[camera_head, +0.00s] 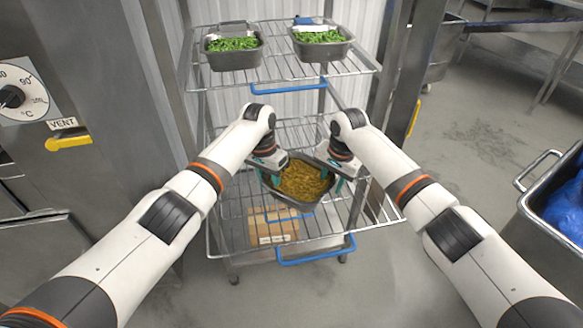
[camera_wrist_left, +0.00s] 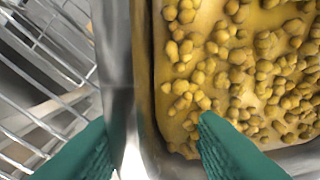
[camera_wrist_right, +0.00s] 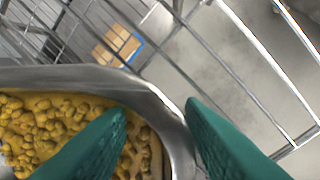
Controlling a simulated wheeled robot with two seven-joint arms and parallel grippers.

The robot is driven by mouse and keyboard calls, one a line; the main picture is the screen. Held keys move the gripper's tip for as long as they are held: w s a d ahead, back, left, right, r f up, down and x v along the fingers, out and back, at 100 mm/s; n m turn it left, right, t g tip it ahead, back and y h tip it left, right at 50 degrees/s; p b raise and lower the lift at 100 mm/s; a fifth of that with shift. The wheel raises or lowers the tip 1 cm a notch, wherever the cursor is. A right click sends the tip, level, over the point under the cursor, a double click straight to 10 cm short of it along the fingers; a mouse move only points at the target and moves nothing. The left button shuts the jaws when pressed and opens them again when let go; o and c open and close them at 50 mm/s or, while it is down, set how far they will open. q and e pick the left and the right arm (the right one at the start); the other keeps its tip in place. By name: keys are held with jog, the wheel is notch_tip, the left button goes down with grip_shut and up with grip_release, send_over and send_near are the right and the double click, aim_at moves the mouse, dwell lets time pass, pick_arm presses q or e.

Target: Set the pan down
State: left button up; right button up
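The pan (camera_head: 302,205) is a grey metal tray filled with yellow-brown food. It is level over the lower wire shelf (camera_head: 235,243) of the rack; I cannot tell whether its base touches the wires. My left gripper (camera_head: 272,172) is at its left rim, and my right gripper (camera_head: 333,178) is at its right rim. In the left wrist view the fingers (camera_wrist_left: 152,125) stand apart on either side of the pan wall (camera_wrist_left: 140,60). In the right wrist view the fingers (camera_wrist_right: 157,112) stand apart around the pan rim (camera_wrist_right: 165,125), one over the food, one outside.
The upper shelf (camera_head: 280,72) holds two pans of green food, the left pan (camera_head: 235,60) and the right pan (camera_head: 322,52). A cardboard box (camera_head: 272,228) is below the pan. An oven-like cabinet (camera_head: 70,90) stands at left, a metal bin (camera_head: 545,215) with blue contents at right.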

pick_arm(q)
jog(key=shift+w+a+r, duration=0.1)
jog(key=shift+r, duration=0.15)
pick_arm(e)
jog(key=shift+d, duration=0.1)
pick_arm(q)
jog(key=r, duration=0.7)
jog(key=a+r, duration=0.1)
jog(key=r, duration=0.2)
jog(key=shift+w+r, duration=0.2)
jog(key=shift+w, duration=0.05)
pick_arm(e)
jog(key=shift+f, duration=0.1)
pick_arm(q)
jog(key=shift+r, duration=0.45)
pick_arm(e)
jog(key=r, duration=0.8)
jog(key=d+r, duration=0.1)
jog(key=r, duration=0.3)
jog(key=shift+s+d, duration=0.1)
jog(key=shift+s, duration=0.25)
jog(key=shift+f, duration=0.1)
